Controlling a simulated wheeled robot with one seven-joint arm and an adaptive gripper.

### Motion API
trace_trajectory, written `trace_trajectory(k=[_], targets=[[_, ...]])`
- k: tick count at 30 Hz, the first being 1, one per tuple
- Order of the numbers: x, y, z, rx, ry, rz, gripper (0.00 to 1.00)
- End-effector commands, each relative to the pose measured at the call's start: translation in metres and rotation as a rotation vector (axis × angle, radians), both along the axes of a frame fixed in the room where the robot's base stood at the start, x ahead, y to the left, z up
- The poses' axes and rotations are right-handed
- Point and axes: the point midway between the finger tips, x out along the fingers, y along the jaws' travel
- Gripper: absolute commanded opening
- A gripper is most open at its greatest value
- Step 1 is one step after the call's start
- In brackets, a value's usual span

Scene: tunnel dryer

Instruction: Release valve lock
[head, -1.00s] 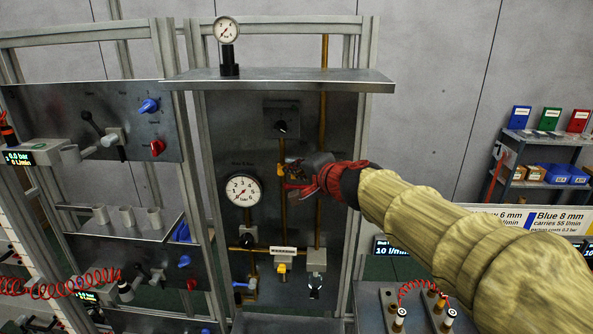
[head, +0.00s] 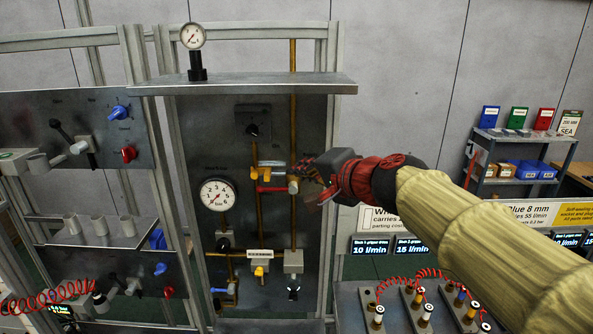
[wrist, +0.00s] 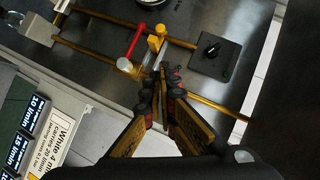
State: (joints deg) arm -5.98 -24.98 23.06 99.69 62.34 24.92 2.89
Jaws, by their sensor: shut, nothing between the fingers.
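A valve with a red lever (head: 272,189) sits on the brass pipework of the grey panel in the head view. A yellow-orange piece and a silver block (head: 272,163) are just above the lever. In the wrist view, the red lever (wrist: 136,42) lies beside a yellow block (wrist: 155,43), with a round silver fitting (wrist: 125,64) at its end. I cannot tell which part is the lock. My gripper (head: 311,180) is just right of the valve, its fingers pointing left. Its fingers (wrist: 160,84) are close together and hold nothing.
A round gauge (head: 217,195) is left of the valve. A black knob (head: 253,130) is above it. A yellow-handled fitting (head: 260,270) is below. A shelf (head: 240,88) juts out above the panel. Vertical brass pipe (head: 293,120) runs near my gripper.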

Motion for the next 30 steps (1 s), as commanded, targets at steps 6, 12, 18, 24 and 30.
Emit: trace_trajectory(k=[6, 12, 18, 24, 30], targets=[[0.000, 0.000, 0.001, 0.001, -0.001, 0.000, 0.00], [-0.008, 0.006, -0.015, -0.051, 0.023, 0.049, 0.00], [-0.067, 0.000, -0.107, -0.314, 0.145, 0.202, 0.00], [-0.156, -0.043, -0.212, -0.611, 0.266, 0.337, 0.00], [-0.242, -0.103, -0.307, -0.879, 0.377, 0.416, 0.00]])
